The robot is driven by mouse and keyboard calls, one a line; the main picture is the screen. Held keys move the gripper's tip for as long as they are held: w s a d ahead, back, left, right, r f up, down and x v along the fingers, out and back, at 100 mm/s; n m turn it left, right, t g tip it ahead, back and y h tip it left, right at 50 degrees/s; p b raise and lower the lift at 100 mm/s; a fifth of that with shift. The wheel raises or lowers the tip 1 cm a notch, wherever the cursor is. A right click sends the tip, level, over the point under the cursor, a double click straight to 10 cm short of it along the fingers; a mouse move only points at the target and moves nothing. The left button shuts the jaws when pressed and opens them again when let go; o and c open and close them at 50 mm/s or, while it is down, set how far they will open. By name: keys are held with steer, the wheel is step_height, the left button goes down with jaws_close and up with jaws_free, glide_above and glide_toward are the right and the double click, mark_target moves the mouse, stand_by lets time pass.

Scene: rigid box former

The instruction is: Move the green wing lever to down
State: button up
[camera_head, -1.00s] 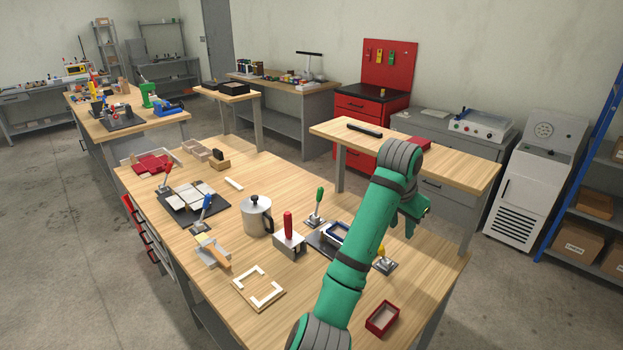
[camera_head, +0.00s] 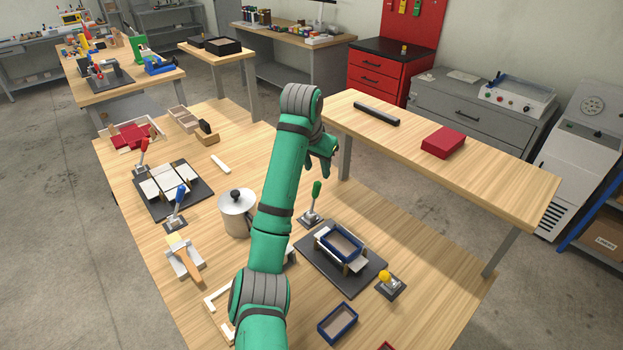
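The green wing lever (camera_head: 315,196) stands nearly upright, leaning slightly right, on a small dark base beside the box former (camera_head: 341,255). The former holds a blue-rimmed box frame on its dark plate. A yellow-knobbed lever (camera_head: 387,278) stands at the former's right, a blue lever (camera_head: 179,201) and a red lever (camera_head: 142,150) by the left fixture. My gripper (camera_head: 325,171) hangs above and just beyond the green lever in the picture, apart from it. It is partly turned away, so its finger opening is unclear.
My arm hides part of the table's middle. A metal pot (camera_head: 236,213) stands left of my arm. A loose blue box frame (camera_head: 338,323) lies in front of the former. The side table (camera_head: 480,165) at right holds a red box (camera_head: 445,142) and a black bar (camera_head: 376,114).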

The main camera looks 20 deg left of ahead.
mark_target(315, 184)
steer(key=x, duration=0.2)
steer(key=s+x, duration=0.1)
steer(key=x, duration=0.2)
steer(key=a+x, duration=0.1)
steer(key=x, duration=0.1)
steer(key=shift+f, duration=0.6)
steer(key=shift+w+d+f, duration=0.35)
steer(key=shift+w+f, duration=0.1)
steer(key=shift+f, duration=0.15)
steer(key=shift+c, duration=0.5)
jaws_close()
